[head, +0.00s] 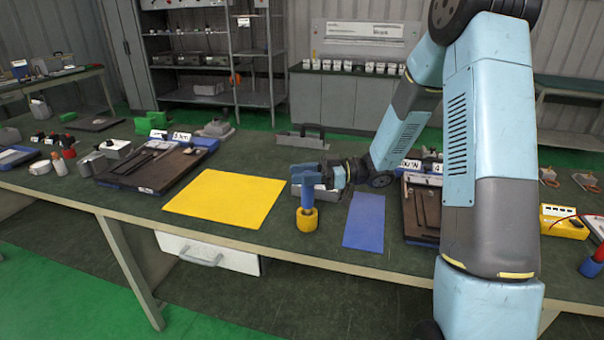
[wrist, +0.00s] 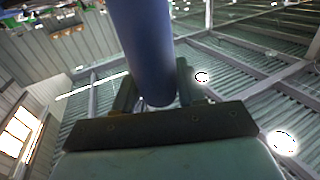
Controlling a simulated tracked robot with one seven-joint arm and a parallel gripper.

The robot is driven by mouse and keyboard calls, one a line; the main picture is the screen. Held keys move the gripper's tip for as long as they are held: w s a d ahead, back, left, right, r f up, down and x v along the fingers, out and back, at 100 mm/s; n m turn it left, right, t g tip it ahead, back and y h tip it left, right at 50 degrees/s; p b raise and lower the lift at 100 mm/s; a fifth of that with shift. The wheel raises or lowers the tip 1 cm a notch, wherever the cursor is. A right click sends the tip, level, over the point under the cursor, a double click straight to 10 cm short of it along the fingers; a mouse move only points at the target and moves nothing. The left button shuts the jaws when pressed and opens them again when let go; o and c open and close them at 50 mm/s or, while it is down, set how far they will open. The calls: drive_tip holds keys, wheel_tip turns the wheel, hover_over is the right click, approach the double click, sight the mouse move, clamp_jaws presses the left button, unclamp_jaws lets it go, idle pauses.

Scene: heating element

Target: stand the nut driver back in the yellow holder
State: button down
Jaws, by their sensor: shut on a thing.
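The nut driver (head: 307,196) shows as a blue upright shaft or handle directly above the yellow holder (head: 307,219), a short round cup near the front edge of the bench. Its lower end meets the holder's top in the head view; I cannot tell how deep it sits inside. My gripper (head: 312,174) comes in from the right, level with the upper part of the nut driver, and is shut on it. In the wrist view the nut driver (wrist: 145,50) is a thick blue cylinder between my fingers. Its tip is hidden.
A yellow mat (head: 226,198) lies left of the holder and a blue mat (head: 365,220) lies right. A grey box (head: 325,192) stands close behind the holder. A dark tool tray (head: 150,166) is at left, another (head: 422,212) at right. A yellow meter (head: 563,222) stands farther right.

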drive_tip(key=shift+f, duration=0.65)
drive_tip(key=c, duration=0.6)
unclamp_jaws()
drive_tip(key=shift+d, duration=0.1)
drive_tip(key=d, duration=1.3)
drive_tip(key=shift+w+d, duration=0.3)
drive_tip(key=shift+w, duration=0.05)
